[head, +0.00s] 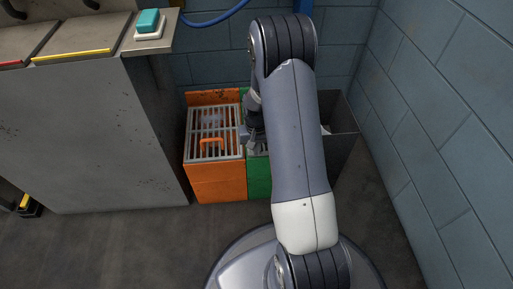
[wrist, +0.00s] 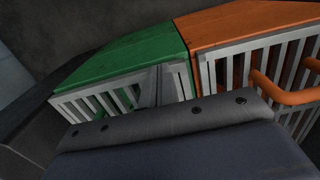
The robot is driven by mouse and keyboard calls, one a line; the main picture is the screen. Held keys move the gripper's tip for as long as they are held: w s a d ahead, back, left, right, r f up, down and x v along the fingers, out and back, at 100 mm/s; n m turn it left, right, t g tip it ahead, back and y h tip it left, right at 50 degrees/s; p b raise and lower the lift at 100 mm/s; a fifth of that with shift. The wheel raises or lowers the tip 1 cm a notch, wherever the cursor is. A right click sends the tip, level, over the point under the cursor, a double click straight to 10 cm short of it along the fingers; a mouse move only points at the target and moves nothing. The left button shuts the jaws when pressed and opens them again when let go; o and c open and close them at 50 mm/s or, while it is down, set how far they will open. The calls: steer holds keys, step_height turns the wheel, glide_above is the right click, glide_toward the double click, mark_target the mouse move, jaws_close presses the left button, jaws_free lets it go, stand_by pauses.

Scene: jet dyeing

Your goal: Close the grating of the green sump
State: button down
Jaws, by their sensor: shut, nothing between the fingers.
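The green sump (head: 256,178) stands right of the orange sump, mostly hidden behind my arm in the head view. In the wrist view the green sump (wrist: 130,60) shows its green wall. Its pale barred grating (wrist: 98,103) lies along the rim there, about level with the orange sump's grating; the rest of the grating is hidden by my gripper's body. My gripper (head: 257,143) is shut and empty, low over the green sump. In the wrist view its dark fingers (wrist: 157,86) reach to the grating near the orange side. I cannot tell whether they touch it.
The orange sump (head: 216,183) has its grating (head: 205,122) lying flat, with an orange handle (head: 211,144). A dark grey bin (head: 342,150) stands right of the green sump. A grey machine (head: 90,130) stands on the left, a block wall (head: 450,110) on the right. The floor in front is clear.

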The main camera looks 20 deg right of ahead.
steer(key=shift+s+f, duration=0.1)
steer(key=shift+f, duration=0.8)
steer(key=shift+s+f+b, duration=0.2)
steer(key=shift+f+b, duration=0.15)
steer(key=shift+b, duration=0.05)
step_height(320, 180, up, 16)
steer(key=p, duration=0.7)
steer(key=shift+w+f+p, duration=0.25)
steer(key=shift+p, duration=0.15)
step_height(320, 180, down, 14)
steer(key=b, duration=0.6)
steer(key=shift+b, duration=0.35)
steer(key=shift+f, duration=0.1)
steer(key=shift+s+f, duration=0.1)
steer(key=shift+s, duration=0.05)
